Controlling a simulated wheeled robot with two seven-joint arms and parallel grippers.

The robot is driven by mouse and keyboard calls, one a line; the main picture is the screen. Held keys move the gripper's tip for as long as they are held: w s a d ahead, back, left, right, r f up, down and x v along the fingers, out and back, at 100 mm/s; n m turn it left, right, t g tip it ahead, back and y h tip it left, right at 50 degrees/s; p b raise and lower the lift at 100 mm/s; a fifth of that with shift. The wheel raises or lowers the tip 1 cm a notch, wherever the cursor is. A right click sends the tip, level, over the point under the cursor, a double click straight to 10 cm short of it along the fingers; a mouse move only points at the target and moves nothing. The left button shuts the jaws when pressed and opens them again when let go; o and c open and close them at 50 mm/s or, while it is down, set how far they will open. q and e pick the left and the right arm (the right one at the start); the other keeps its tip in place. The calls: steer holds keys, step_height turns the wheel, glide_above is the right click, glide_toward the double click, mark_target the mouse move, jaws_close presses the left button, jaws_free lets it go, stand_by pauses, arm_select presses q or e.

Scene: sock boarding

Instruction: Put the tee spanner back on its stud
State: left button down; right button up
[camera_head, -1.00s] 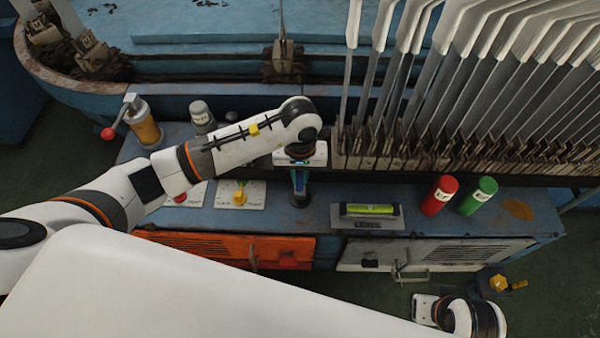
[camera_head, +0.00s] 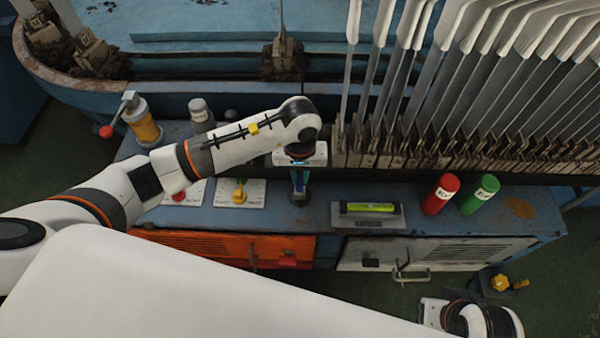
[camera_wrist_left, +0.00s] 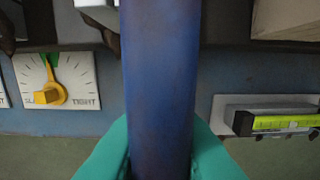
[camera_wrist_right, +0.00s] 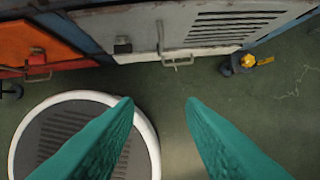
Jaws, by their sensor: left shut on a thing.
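The tee spanner shows as a thick blue bar (camera_wrist_left: 160,70) running up the middle of the left wrist view. My left gripper (camera_wrist_left: 160,140) is shut on it, with a teal finger on each side. In the head view the left gripper (camera_head: 300,172) points down over the bench, and the blue bar (camera_head: 299,186) stands upright below it. A dark round foot (camera_head: 300,199) shows at the bar's lower end. I cannot tell whether the spanner is seated on the stud; that joint is hidden. My right gripper (camera_wrist_right: 160,102) is open and empty above the floor.
On the blue bench (camera_head: 420,222) are a dial plate with yellow pointer (camera_head: 239,194), a spirit level (camera_head: 368,209), red (camera_head: 440,194) and green (camera_head: 479,195) cylinders, and an orange bottle (camera_head: 143,122). A row of upright boards (camera_head: 450,105) stands close behind, right of my left gripper.

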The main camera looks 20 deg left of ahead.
arm_select(q)
steer(key=c, duration=1.4)
jaws_free()
steer(key=shift+f, duration=0.1)
steer(key=shift+o, duration=0.2)
arm_select(e)
steer(key=shift+r, duration=0.4)
steer(key=shift+w, duration=0.1)
